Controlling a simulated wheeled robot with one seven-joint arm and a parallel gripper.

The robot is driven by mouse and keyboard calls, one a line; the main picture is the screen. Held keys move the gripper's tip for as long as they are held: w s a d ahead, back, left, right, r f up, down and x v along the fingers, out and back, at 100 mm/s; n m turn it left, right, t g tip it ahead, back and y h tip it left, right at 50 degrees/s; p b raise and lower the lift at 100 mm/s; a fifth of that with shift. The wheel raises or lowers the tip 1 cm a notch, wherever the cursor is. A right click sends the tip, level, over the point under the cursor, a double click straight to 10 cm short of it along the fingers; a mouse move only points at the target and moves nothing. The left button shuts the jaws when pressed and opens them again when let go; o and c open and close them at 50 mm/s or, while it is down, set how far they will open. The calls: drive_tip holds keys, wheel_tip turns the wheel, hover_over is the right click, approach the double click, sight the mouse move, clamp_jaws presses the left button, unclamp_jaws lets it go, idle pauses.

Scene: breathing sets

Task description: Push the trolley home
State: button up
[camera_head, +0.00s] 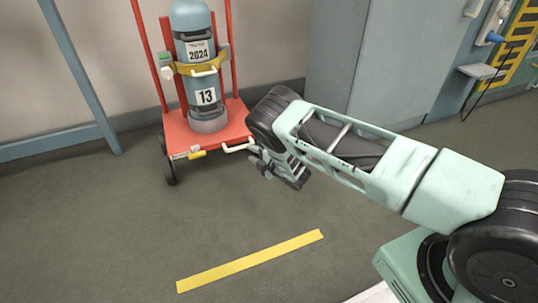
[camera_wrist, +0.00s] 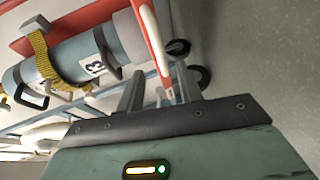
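The red trolley (camera_head: 222,128) stands by the wall at upper left in the head view, on dark wheels. It carries an upright grey-blue cylinder (camera_head: 195,75) with labels "2024" and "13", held by a yellow strap (camera_head: 200,66). A white handle-like bar (camera_head: 238,147) sticks out at the trolley's front edge. My gripper (camera_head: 278,170) is just right of that bar, beside the trolley's front right corner. The wrist view shows its two fingers apart (camera_wrist: 160,78), with no object clearly held. The cylinder (camera_wrist: 75,65) appears tilted there. Whether a finger touches the bar cannot be told.
A yellow floor stripe (camera_head: 250,261) lies in front of the trolley. A grey-blue frame (camera_head: 75,75) stands at left, and a grey cabinet (camera_head: 365,60) behind my arm. A yellow rack (camera_head: 515,50) is at far right. The floor between trolley and stripe is clear.

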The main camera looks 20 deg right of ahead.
drive_tip(key=p+v, duration=0.3)
drive_tip(key=v, duration=0.5)
drive_tip(key=shift+s+d, duration=0.2)
drive_tip(key=shift+s, duration=0.1)
drive_tip(key=shift+w+r, duration=0.1)
drive_tip(key=shift+r, duration=0.05)
drive_tip(key=a+r+m+g+h+p, duration=0.25)
drive_tip(key=a+r+m, duration=0.25)
drive_tip(key=r, duration=0.4)
drive_tip(key=a+r+m+g+h+p, duration=0.1)
drive_tip(key=a+r+m+g+h, duration=0.15)
drive_tip(key=a+r+m, duration=0.45)
drive_tip(key=s+a+r+g+y+p, duration=0.15)
drive_tip(key=s+a+r+g, duration=0.3)
drive_tip(key=s+r, duration=0.9)
drive_tip(key=s+d+r+m+g+h+p, duration=0.15)
drive_tip(key=s+r, duration=0.25)
drive_tip(key=s, duration=0.5)
drive_tip(key=s+d+r+g, duration=0.1)
drive_tip(key=s+r+g, duration=0.1)
drive_tip(key=s+r, duration=0.5)
drive_tip(key=s+d+r+m+g+h+p, duration=0.1)
drive_tip(key=s+r+g, duration=0.1)
drive_tip(key=s, duration=0.8)
wheel_tip(320, 180, up, 38)
drive_tip(key=p, duration=3.7)
drive_tip(key=shift+p, duration=0.3)
